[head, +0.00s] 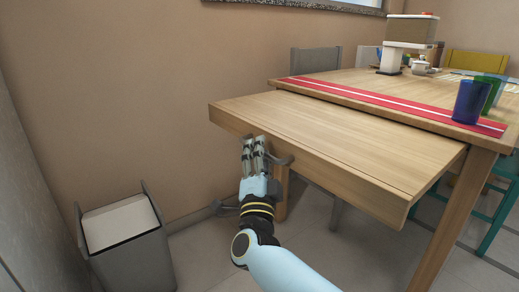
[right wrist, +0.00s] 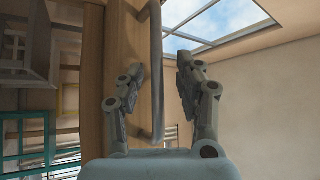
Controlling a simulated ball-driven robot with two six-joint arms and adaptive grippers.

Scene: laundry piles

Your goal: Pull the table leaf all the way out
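The table leaf (head: 330,133) is a light wooden slab. It sticks out from under the table top, towards me. A grey bar handle (head: 283,160) is on its front edge, and shows in the right wrist view (right wrist: 157,70) as a long bar. My right gripper (head: 253,142) is at that front edge, by the handle. In the right wrist view its two fingers (right wrist: 160,75) are apart, with the bar showing between them and a gap to the right finger. The fingers hide part of the handle in the head view. My left gripper is not in view.
The table (head: 350,82) carries a red striped runner (head: 390,98), a blue cup (head: 469,102) and a green cup (head: 492,90). A grey bin (head: 135,250) stands at the lower left by the wall. Chairs stand around the table. Floor between bin and table is clear.

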